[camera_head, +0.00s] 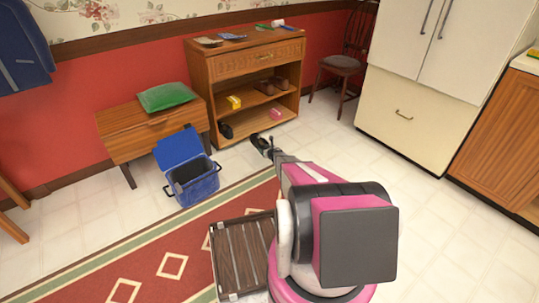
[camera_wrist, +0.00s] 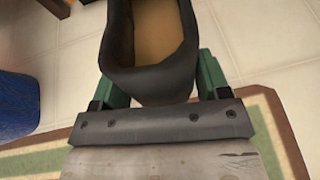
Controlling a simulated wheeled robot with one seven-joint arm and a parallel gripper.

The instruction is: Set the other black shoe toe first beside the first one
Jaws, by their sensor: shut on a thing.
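My gripper (camera_wrist: 156,80) is shut on a black shoe (camera_wrist: 150,86), with a green finger on each side of its heel end. The shoe's tan inside faces up in the wrist view, and its toe lies beyond the top edge. In the head view, the held shoe (camera_head: 260,143) is in front of the wooden shelf unit (camera_head: 201,93), outside it. Another black shoe (camera_head: 226,130) is at the left end of the unit's bottom shelf.
The bottom shelf (camera_head: 246,126) also holds a pink item (camera_head: 276,112). A yellow item (camera_head: 234,102) and brown shoes (camera_head: 268,87) are on the middle shelf. A blue bin (camera_head: 196,184) with its lid up stands left of my arm.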

